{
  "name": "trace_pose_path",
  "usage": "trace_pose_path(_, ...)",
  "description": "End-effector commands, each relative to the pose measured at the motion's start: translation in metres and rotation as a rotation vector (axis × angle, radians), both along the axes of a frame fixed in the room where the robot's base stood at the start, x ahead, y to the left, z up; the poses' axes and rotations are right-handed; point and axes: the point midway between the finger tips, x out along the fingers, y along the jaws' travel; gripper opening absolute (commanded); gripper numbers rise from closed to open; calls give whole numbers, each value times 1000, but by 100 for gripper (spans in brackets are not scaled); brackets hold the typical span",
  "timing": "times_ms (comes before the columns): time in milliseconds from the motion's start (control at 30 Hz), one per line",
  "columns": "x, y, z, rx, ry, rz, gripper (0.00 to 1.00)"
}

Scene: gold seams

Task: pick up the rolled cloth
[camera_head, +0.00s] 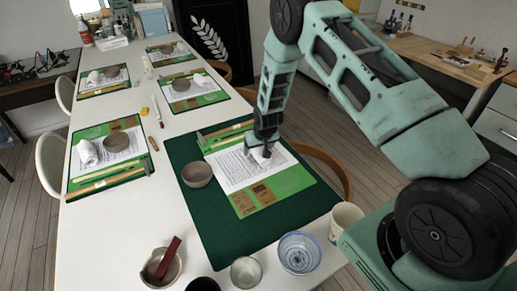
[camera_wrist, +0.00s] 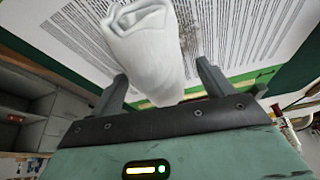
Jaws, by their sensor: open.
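A white rolled cloth (camera_wrist: 150,55) lies on the printed sheet in the wrist view, extending between the two fingers of my gripper (camera_wrist: 160,85). The fingers are apart, one on each side of the cloth, and I cannot tell whether either touches it. In the head view my gripper (camera_head: 264,153) is low over the printed sheet (camera_head: 236,170) on the dark green mat (camera_head: 222,237). There the gripper mostly hides the cloth.
A grey bowl (camera_head: 197,175) stands left of the sheet. Several bowls, including a blue-and-white one (camera_head: 299,253), and a cream cup (camera_head: 346,217) stand along the near edge. A chair (camera_head: 327,168) is at the table's right side. Other place settings with rolled cloths (camera_head: 87,153) lie farther left.

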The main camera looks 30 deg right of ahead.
Motion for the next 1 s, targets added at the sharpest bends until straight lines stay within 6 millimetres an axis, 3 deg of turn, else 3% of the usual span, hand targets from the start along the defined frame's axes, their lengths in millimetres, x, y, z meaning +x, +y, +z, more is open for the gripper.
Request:
trace_pose_path(300,2,0,-5,0,-1,-1,80)
trace_pose_path(467,2,0,-4,0,-1,-1,36)
trace_pose_path(500,2,0,-4,0,-1,0,32)
trace_pose_path(833,2,0,-2,0,-2,0,32)
trace_pose_path(1000,3,0,12,-1,-4,0,32)
